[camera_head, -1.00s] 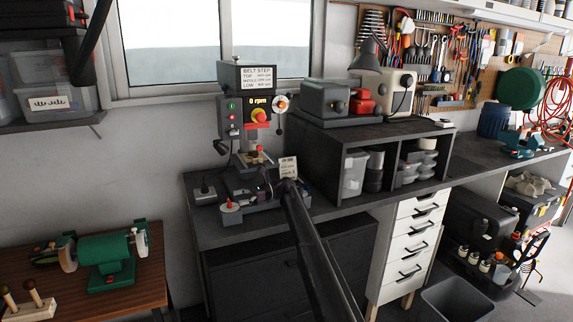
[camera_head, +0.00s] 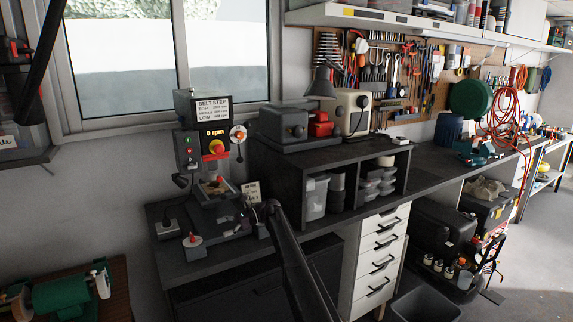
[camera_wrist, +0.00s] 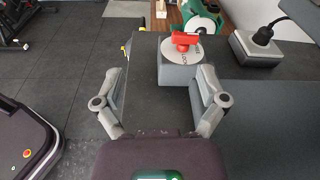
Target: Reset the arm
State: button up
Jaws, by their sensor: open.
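My arm (camera_head: 297,265) rises from the bottom of the head view and reaches over the dark bench to the foot of a drill press (camera_head: 208,140). In the head view my gripper is small and hard to make out against the dark machine parts. In the wrist view my gripper (camera_wrist: 161,80) has its two grey fingers spread wide, with nothing between the tips. A grey block with a round disc and red knob (camera_wrist: 182,42) stands just beyond the right finger. It also shows in the head view (camera_head: 193,242), left of the arm's end.
A grey box with a black plug-like top (camera_wrist: 258,44) sits right of the block. A dark shelf unit (camera_head: 265,178) and white drawers (camera_head: 378,262) stand right of the press. A green bench grinder (camera_head: 62,294) is at lower left. Open floor (camera_wrist: 75,60) lies left of the bench.

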jog(key=s+d+f+n+t+h, duration=0.2)
jog(key=s+d+f+n+h, duration=0.1)
jog(key=s+d, duration=0.8)
jog(key=s+d+f+n+t+h+p, duration=0.1)
jog(key=s+d+f+n+t+h, duration=0.2)
jog(key=s+d+f+h, duration=0.3)
jog(key=s+d+f+n+t+h, duration=0.2)
jog(key=s+d+f+n+h, duration=0.3)
jog(key=s+d, duration=1.2)
jog(key=d, duration=0.5)
jog(key=shift+t+p, duration=0.3)
